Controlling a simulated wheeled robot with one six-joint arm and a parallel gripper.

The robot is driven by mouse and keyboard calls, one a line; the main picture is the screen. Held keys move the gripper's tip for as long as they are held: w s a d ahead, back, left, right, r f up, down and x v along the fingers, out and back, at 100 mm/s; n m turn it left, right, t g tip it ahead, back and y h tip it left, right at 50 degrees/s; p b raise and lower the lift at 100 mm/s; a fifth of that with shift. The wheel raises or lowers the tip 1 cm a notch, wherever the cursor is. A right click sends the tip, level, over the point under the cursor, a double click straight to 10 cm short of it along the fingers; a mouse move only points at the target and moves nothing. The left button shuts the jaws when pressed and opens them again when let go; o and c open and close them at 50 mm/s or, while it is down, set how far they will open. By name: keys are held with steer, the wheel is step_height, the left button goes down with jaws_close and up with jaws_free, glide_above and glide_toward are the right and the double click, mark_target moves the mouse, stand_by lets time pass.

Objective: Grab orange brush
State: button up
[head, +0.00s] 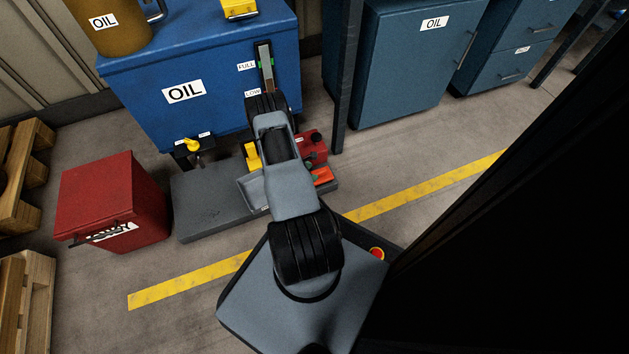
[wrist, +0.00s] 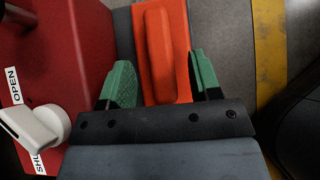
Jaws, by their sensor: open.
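The orange brush (wrist: 162,45) lies lengthwise in the upper middle of the wrist view, with a raised bar along its top. In the head view a small part of the orange brush (head: 323,176) shows at the right of my arm, on the grey platform. My gripper (wrist: 162,78) is open, with one green finger left of the brush and one right of it. The near end of the brush lies between the fingers, and nothing is gripped. Whether the fingers are down at brush height is unclear.
A red container (wrist: 62,50) with a white knob (wrist: 45,125) stands close left of my gripper. In the head view, a blue oil tank (head: 200,90) stands behind the grey platform (head: 210,205), and a red bin (head: 115,200) stands left. Yellow-striped floor lies in front.

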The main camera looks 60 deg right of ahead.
steer(key=shift+x, duration=1.2)
steer(key=shift+c, duration=0.2)
jaws_close()
